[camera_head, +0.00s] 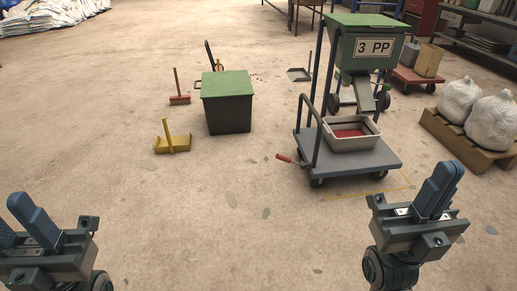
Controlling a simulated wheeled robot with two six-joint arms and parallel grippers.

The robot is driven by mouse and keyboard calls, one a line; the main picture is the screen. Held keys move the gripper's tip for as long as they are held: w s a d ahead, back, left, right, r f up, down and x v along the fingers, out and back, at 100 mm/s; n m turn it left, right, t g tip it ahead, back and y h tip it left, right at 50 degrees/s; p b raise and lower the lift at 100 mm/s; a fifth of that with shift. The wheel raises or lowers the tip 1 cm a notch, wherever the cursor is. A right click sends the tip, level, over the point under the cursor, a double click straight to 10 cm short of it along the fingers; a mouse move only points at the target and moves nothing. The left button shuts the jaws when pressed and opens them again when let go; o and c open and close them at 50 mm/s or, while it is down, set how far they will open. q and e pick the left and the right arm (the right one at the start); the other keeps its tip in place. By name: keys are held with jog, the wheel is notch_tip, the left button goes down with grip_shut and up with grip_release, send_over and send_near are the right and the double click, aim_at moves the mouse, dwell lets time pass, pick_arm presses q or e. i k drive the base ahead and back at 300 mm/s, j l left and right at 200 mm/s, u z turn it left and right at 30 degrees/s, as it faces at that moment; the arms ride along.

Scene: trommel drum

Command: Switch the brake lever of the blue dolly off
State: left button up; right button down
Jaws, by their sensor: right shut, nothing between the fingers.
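The blue dolly (378,161) is a blue-grey platform on small casters, right of centre, with a dark tubular push handle (303,112) at its left end. Its brake lever (288,159) has a red grip and sticks out to the left, low at the platform's left side. A grey bin (350,143) with red contents stands on the platform. My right gripper (450,172) is shut and empty, at the lower right, nearer to me than the dolly and apart from it. My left gripper (18,206) is at the lower left, partly cut off by the picture edge, far from the lever.
A dark box with a green lid (226,105) stands left of the dolly. A yellow dustpan (172,145) and a red broom (180,98) are left of it. A green hopper (367,50) is behind the dolly; a pallet with white sacks (460,150) is right.

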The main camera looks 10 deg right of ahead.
aim_at(286, 159)
jog(key=i+j, duration=1.15)
jog(key=j+z, duration=0.05)
jog(key=j, duration=0.05)
